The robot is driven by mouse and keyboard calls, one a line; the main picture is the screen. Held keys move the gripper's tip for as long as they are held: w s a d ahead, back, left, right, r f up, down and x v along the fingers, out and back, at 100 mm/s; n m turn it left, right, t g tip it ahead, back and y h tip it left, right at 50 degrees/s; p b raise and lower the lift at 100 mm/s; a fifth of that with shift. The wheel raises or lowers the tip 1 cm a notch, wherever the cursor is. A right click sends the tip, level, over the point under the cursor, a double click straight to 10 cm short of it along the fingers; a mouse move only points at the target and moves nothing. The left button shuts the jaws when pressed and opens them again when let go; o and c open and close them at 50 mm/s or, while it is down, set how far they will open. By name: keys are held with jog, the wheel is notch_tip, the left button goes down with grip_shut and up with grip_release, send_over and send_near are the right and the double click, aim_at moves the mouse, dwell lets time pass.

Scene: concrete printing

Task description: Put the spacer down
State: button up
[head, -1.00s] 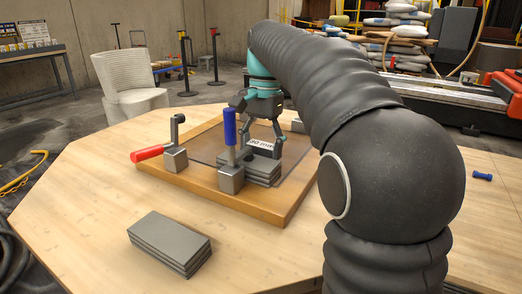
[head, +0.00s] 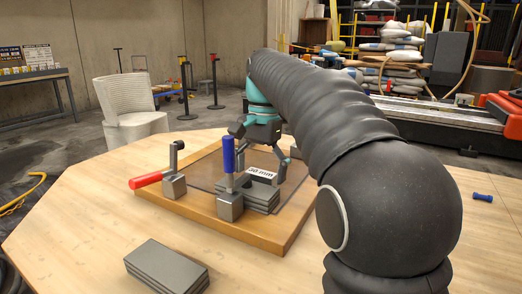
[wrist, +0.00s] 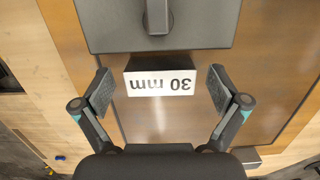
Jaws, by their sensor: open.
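The spacer (wrist: 160,83) is a dark block with a white "30 mm" label. It stands on the brown board (wrist: 75,50), close against the edge of a grey plate (wrist: 110,35); I cannot tell if they touch. In the head view the spacer (head: 262,173) shows just behind the stacked grey plates (head: 262,196), its base hidden. My gripper (wrist: 160,78) is open around the spacer, one finger on each side. In the wrist view, gaps show between both fingers and the spacer. In the head view my gripper (head: 264,150) is partly hidden by the blue-handled clamp.
A blue-handled clamp (head: 229,160) stands beside the plates, and a red-handled clamp (head: 160,178) is at the board's left. Loose grey plates (head: 166,266) lie stacked on the table in front. A small blue object (head: 482,197) lies at right. The left tabletop (head: 80,215) is clear.

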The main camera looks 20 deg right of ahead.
notch_tip(320, 180, up, 11)
jog(key=w+d+p, duration=0.1)
jog(key=p, duration=0.1)
jog(key=shift+r, duration=0.15)
